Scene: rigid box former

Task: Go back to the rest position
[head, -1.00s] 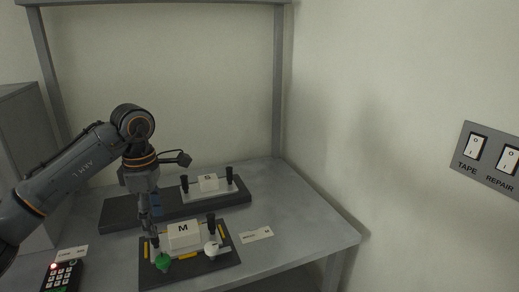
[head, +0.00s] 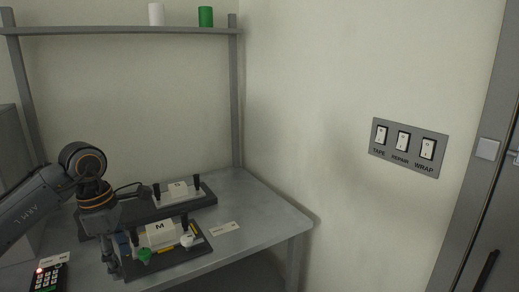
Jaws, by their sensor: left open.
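My left gripper (head: 117,266) is at the lower left of the head view, pointing down over the grey table (head: 262,212). It is beside the left edge of the dark fixture that holds a white block marked M (head: 160,233). The gripper is small and dark here, and no object shows between its fingers. A green knob (head: 144,255) and a white knob (head: 188,240) sit at the front of this fixture. My right gripper is not in view.
Behind is a second dark base with a smaller white block (head: 178,189) and black posts. A white label card (head: 224,228) lies on clear tabletop. A keypad (head: 47,278) is at the lower left. A switch panel (head: 408,145) is on the wall. A shelf (head: 120,31) holds white and green cylinders.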

